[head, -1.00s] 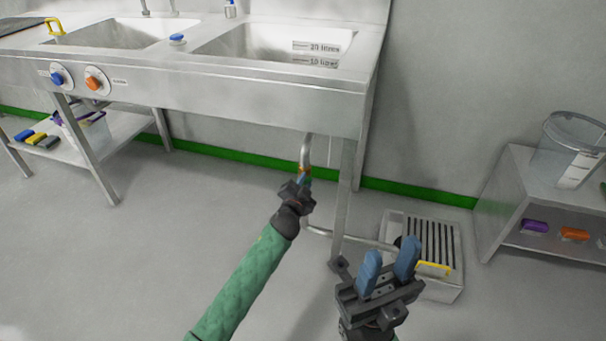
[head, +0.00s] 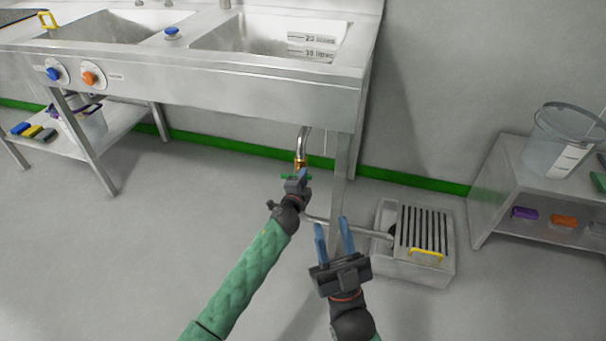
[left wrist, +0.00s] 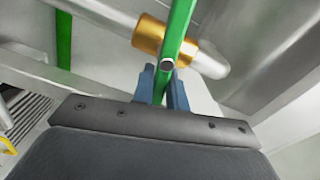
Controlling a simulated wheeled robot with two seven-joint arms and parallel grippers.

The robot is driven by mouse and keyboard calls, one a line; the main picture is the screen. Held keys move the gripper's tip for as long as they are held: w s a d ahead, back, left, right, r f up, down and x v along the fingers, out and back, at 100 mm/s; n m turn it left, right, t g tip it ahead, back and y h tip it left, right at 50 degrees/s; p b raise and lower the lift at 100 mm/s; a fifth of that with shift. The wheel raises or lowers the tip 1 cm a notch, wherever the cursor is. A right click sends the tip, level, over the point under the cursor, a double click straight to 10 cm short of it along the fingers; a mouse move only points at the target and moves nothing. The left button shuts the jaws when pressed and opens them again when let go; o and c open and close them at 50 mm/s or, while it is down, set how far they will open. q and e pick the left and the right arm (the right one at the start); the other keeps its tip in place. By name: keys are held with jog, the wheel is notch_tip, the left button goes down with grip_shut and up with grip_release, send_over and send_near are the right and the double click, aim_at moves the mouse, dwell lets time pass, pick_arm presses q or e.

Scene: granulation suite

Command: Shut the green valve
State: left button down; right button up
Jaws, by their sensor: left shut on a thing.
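The green valve has a green lever (head: 284,177) on a brass body (head: 300,163), on the pipe under the right sink basin. In the left wrist view the green lever (left wrist: 178,32) crosses the pipe at the brass body (left wrist: 150,34), roughly square to it. My left gripper (head: 302,174) is at the valve. In the left wrist view my blue fingers (left wrist: 161,88) are shut on the lever, which passes between them. They hide part of it. My right gripper (head: 334,238) is open and empty, lower and to the right, fingers pointing up.
The steel sink (head: 200,84) stands above the valve, with a leg (head: 341,185) just right of it. The drain pipe (head: 365,232) runs to a floor box with a grate (head: 425,232) and yellow handle (head: 427,254). A shelf with a clear bucket (head: 563,140) stands at right.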

pick_arm(q)
jog(key=m, duration=0.2)
jog(key=shift+f+m, duration=0.4)
pick_arm(e)
notch_tip(320, 180, down, 7)
jog(key=w+a+g, duration=0.1)
jog(key=w+g, duration=0.1)
jog(key=g, duration=0.1)
jog(key=shift+w+f+h, duration=0.2)
jog(key=shift+w+h, duration=0.15)
jog(key=shift+h, duration=0.05)
pick_arm(q)
jog(key=c, duration=1.4)
grip_release()
jog(key=shift+p, duration=0.3)
